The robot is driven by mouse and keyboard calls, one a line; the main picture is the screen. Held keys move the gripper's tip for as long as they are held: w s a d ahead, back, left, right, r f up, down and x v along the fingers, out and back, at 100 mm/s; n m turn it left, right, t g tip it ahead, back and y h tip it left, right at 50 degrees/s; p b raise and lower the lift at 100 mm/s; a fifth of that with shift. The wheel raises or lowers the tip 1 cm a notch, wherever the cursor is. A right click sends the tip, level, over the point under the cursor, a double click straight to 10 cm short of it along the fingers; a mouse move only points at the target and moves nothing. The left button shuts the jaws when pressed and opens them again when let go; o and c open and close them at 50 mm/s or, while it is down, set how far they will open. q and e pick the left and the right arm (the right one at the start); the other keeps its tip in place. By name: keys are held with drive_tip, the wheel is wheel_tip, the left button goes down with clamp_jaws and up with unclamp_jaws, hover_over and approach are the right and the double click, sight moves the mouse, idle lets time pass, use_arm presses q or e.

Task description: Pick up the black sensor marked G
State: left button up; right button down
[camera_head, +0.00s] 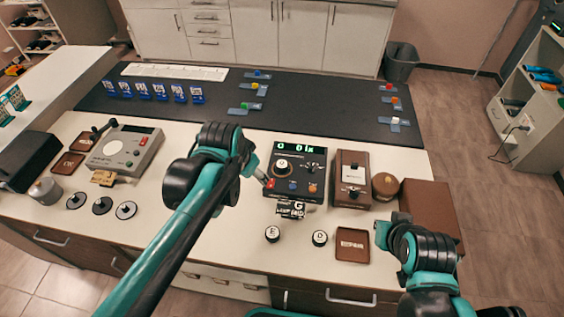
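The black sensor marked G (298,206) is at the front edge of the black control box (296,165), by a small black-and-white labelled part. Whether it sits in that part or on it is too small to tell. Two other round black sensors, marked E (272,234) and D (320,238), stand on the white table in front of it. My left gripper (262,177) is at the left side of the control box, up and left of the G sensor; its fingers are small and partly hidden. My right gripper (382,234) is right of the brown tray, away from the sensors.
A brown tray (352,245) lies near the table's front edge. A brown device (351,179), a round brown container (385,186) and a brown box (429,212) stand to the right. A grey meter (125,150) and three black discs are at left.

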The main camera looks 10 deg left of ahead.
use_arm(q)
drive_tip(key=w+d+m+g+p, duration=0.25)
drive_tip(key=w+m+p, duration=0.2)
drive_tip(key=w, duration=0.75)
drive_tip(key=m+g+p, duration=0.3)
drive_tip(key=m+p, duration=0.1)
drive_tip(key=m, duration=0.2)
hover_over(282, 164)
drive_tip(key=shift+t, duration=0.25)
drive_tip(key=f, duration=1.1)
drive_tip(key=shift+w+f, duration=0.15)
drive_tip(key=shift+w, duration=0.1)
wheel_tip(282, 164, down, 3)
drive_tip(key=shift+d+r+m, duration=0.1)
drive_tip(key=shift+r+m, duration=0.1)
drive_tip(key=shift+m, duration=0.05)
drive_tip(key=f, duration=0.5)
drive_tip(key=shift+s+b, duration=0.25)
drive_tip(key=shift+b, duration=0.1)
drive_tip(key=shift+f, duration=0.4)
drive_tip(key=shift+r, duration=0.1)
drive_tip(key=c, duration=1.4)
